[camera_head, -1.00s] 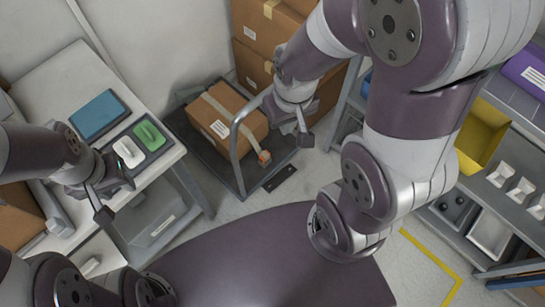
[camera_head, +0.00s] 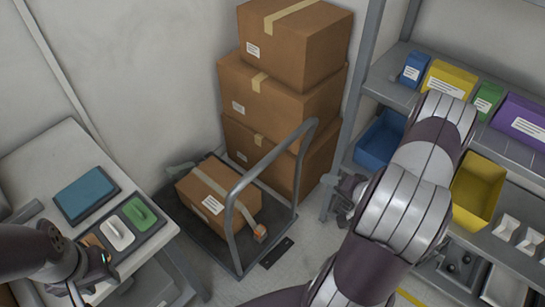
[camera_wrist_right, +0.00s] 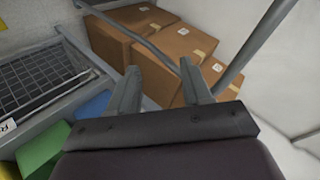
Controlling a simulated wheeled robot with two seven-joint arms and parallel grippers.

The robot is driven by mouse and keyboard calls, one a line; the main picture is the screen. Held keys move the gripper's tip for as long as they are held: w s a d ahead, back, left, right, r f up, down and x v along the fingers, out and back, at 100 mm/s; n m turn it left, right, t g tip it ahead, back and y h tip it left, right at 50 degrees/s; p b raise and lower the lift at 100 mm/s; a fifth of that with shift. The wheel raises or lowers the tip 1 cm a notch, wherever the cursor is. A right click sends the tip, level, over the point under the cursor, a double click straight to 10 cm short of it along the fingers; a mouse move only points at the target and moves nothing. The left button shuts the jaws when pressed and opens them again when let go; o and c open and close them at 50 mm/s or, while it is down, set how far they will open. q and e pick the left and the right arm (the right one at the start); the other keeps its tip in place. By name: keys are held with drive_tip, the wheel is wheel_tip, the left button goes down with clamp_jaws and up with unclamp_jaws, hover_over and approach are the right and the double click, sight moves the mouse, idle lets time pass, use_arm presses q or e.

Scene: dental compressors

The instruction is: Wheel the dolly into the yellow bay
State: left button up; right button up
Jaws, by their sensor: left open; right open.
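The dolly (camera_head: 186,226) is a dark flat platform with a tall grey hoop handle (camera_head: 232,228). It stands on the floor between the left table and the stacked boxes, with one taped cardboard box (camera_head: 196,190) on it. A short stretch of yellow floor line (camera_head: 410,298) shows at the bottom edge; the rest of the yellow bay is not visible. My right gripper (camera_head: 342,198) is right of the handle, apart from it, partly hidden by my arm. In the right wrist view its fingers (camera_wrist_right: 160,88) are open, with boxes beyond. My left gripper (camera_head: 92,268) is open near the left table.
Several cardboard boxes (camera_head: 285,95) are stacked behind the dolly. A shelf unit (camera_head: 398,92) with coloured boxes and bins stands at the right. The left table (camera_head: 40,175) holds a teal block and a tray. Some floor is clear right of the dolly.

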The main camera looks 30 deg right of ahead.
sight(282, 151)
drive_tip(key=w+a+r+m+t+y, duration=0.2)
drive_tip(key=w+a+r+t+y, duration=0.15)
drive_tip(key=a+r+y, duration=0.35)
drive_tip(key=w+a, duration=0.1)
drive_tip(key=w, duration=0.2)
drive_tip(key=w+a+f+h, duration=0.1)
drive_tip(key=w, duration=0.3)
drive_tip(key=w+a+h, duration=0.1)
drive_tip(key=w, duration=0.3)
drive_tip(key=shift+f+m+t, duration=0.3)
drive_tip(key=shift+t, duration=0.05)
drive_tip(key=shift+c, duration=0.3)
clamp_jaws()
